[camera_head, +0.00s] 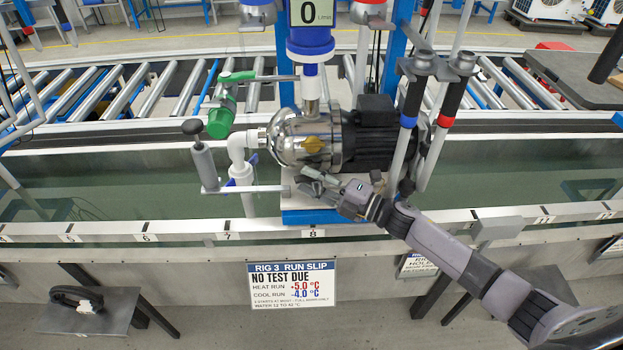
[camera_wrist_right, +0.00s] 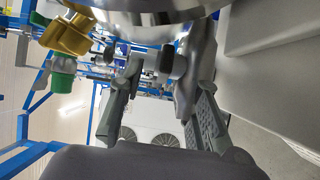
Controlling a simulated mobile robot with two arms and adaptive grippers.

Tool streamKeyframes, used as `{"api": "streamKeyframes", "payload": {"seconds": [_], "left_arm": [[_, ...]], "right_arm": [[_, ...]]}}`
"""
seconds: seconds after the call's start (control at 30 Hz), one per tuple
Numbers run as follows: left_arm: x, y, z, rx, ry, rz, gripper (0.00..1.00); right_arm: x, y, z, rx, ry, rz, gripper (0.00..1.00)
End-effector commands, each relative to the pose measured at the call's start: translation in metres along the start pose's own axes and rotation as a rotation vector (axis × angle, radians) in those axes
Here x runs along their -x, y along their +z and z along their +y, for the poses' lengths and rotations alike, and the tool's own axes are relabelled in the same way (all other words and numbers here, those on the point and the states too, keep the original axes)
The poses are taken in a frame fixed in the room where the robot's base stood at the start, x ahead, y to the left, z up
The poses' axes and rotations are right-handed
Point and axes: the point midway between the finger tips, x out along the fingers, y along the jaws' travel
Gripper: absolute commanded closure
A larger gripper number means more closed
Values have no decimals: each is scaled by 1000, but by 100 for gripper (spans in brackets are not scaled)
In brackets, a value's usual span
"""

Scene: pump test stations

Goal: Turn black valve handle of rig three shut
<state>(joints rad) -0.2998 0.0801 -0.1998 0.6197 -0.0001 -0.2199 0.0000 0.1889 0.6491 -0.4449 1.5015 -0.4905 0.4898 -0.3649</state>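Rig three is a steel and black pump (camera_head: 370,140) on a blue base (camera_head: 315,213) over the trough. To its left stands a grey lever arm (camera_head: 240,189) with an upright grey grip and a black knob (camera_head: 192,127). A green valve handle (camera_head: 220,122) is on the pipe above it. My right gripper (camera_head: 312,184) is in front of the pump, near the lever's right end. In the right wrist view its fingers (camera_wrist_right: 155,80) are apart, with a grey round-ended piece (camera_wrist_right: 165,62) between or just beyond them; contact is unclear. My left gripper is out of view.
A slip (camera_head: 291,285) under the pump reads "RIG 3 RUN SLIP, NO TEST DUE". Red- and blue-banded hoses (camera_head: 407,122) hang right of the pump. A roller conveyor (camera_head: 150,90) runs behind.

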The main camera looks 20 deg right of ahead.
Motion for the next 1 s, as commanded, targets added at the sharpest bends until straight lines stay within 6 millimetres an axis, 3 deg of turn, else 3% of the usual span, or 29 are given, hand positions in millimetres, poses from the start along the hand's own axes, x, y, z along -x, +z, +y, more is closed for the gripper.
{"api": "streamKeyframes", "payload": {"seconds": [0.3,0.77,1.0], "left_arm": [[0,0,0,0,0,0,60],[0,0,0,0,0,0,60],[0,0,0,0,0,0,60]], "right_arm": [[-3,0,0,0,0,0,69],[-2,0,0,0,0,0,100],[-2,0,0,0,-1,0,100]]}}
